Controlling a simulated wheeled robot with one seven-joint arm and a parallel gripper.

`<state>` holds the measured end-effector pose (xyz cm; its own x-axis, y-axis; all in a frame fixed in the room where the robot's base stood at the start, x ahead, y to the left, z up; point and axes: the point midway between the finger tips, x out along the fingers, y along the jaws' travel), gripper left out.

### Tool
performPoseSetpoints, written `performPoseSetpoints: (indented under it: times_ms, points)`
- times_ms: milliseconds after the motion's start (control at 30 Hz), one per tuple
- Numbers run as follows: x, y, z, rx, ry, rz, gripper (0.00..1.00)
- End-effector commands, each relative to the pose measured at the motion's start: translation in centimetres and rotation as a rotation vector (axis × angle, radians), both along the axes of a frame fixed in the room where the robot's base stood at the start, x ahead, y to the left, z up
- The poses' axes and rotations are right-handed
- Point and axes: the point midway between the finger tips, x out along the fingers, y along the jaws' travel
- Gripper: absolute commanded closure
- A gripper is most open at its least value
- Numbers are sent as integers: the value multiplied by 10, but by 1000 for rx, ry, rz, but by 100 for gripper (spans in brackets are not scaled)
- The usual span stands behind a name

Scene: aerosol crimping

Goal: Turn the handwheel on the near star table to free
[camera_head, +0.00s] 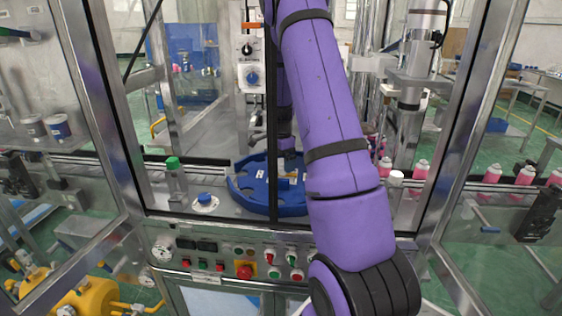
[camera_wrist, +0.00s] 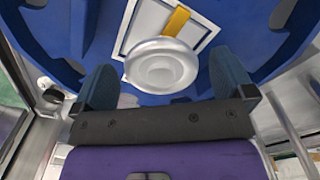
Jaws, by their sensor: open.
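The blue star table (camera_head: 243,187) lies inside the machine frame, partly hidden by my arm. It fills the top of the wrist view (camera_wrist: 60,35). On it is a pale silver round wheel (camera_wrist: 160,66), which looks like the handwheel, with a yellow strip (camera_wrist: 177,20) beside it on a white, dark-outlined plate. My gripper (camera_wrist: 165,82) is open, its two blue-grey fingers on either side of the wheel with visible gaps. I cannot tell how deep the fingers reach. In the head view my gripper (camera_head: 286,148) is over the table, mostly hidden by my arm.
A control panel with a red button (camera_head: 244,272) runs along the front. A green-capped bottle (camera_head: 173,172) and a blue knob (camera_head: 204,198) stand left of the table. Pink cans (camera_head: 421,170) line the conveyor at right. Metal posts and clear panels frame the opening.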

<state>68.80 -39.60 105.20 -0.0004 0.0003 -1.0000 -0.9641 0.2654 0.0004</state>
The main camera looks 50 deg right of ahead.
Motion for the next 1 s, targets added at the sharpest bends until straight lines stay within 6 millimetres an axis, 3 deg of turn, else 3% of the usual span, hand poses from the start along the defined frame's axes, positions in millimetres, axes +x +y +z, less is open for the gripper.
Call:
performPoseSetpoints:
  times_ms: [300, 367, 500, 1000]
  points:
    - [0, 0, -3, 0, 0, 0, 0]
    - [0, 0, -3, 0, 0, 0, 12]
    - [0, 0, -3, 0, 0, 0, 44]
    - [-1, 0, -2, 0, -1, 117, 45]
